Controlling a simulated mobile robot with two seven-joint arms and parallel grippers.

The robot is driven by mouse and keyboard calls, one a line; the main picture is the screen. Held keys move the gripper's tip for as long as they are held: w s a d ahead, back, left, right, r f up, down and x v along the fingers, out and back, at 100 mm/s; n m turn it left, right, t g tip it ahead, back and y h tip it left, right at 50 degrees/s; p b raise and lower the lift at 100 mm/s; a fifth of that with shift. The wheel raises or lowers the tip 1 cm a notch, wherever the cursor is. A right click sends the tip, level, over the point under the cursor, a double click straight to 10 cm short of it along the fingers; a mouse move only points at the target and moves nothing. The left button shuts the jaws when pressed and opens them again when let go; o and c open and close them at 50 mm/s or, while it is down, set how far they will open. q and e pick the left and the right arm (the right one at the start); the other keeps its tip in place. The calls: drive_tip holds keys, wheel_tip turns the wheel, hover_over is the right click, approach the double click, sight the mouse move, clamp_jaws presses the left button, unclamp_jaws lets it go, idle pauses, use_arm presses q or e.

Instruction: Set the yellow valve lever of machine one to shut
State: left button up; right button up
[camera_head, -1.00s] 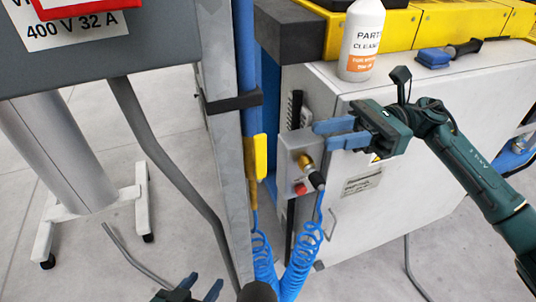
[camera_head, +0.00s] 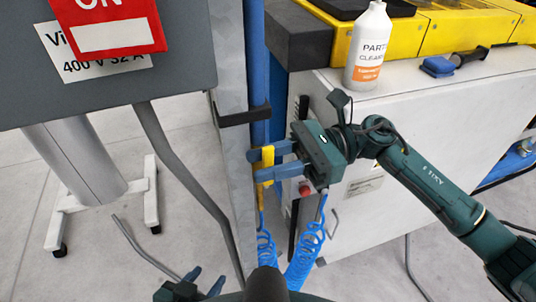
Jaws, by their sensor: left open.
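The yellow valve lever (camera_head: 267,158) stands upright along the vertical blue pipe (camera_head: 258,75), beside a grey post. My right gripper (camera_head: 268,163) reaches in from the right. Its two blue fingers are apart, one above the other, with their tips at the lever and overlapping it in the picture. I cannot tell whether they touch it. The fingers hide part of the lever. My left gripper (camera_head: 204,283) is low at the bottom edge, open and empty, far below the lever.
A grey electrical box with a red card (camera_head: 110,25) fills the upper left. A white cabinet (camera_head: 420,110) stands right, with a cleaner bottle (camera_head: 368,48) and a blue brush (camera_head: 438,66) on top. Coiled blue hoses (camera_head: 303,255) hang below the lever.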

drive_tip(key=shift+c, duration=0.6)
clamp_jaws()
